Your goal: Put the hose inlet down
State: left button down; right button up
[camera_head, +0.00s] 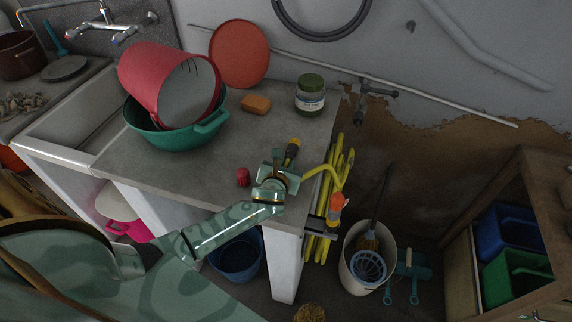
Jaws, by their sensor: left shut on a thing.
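My left gripper (279,165) is over the front right corner of the grey counter (220,170), shut on the hose inlet (292,148), whose yellow and dark end sticks out beyond the fingers. The fingers hide part of it. I cannot tell whether the inlet touches the counter. The yellow hose (331,172) runs from the gripper over the counter's right edge and hangs in loops beside it. An orange fitting (337,202) shows on the hanging hose. My right gripper is not in view.
A small red cap-like thing (243,177) lies left of the gripper. A green basin (178,142) with a red bucket (160,80), an orange sponge (256,104) and a jar (310,95) stand farther back. A wall tap (378,88) is right of the counter. The counter's middle is clear.

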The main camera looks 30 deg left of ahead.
pick_arm(q)
jog(key=shift+f, duration=0.5)
jog(key=c, duration=1.3)
grip_release()
jog(key=shift+r, duration=0.75)
jog(key=p+v, duration=0.3)
jog(key=v, duration=0.8)
jog(key=shift+s+d, duration=0.2)
jog(key=shift+s, duration=0.15)
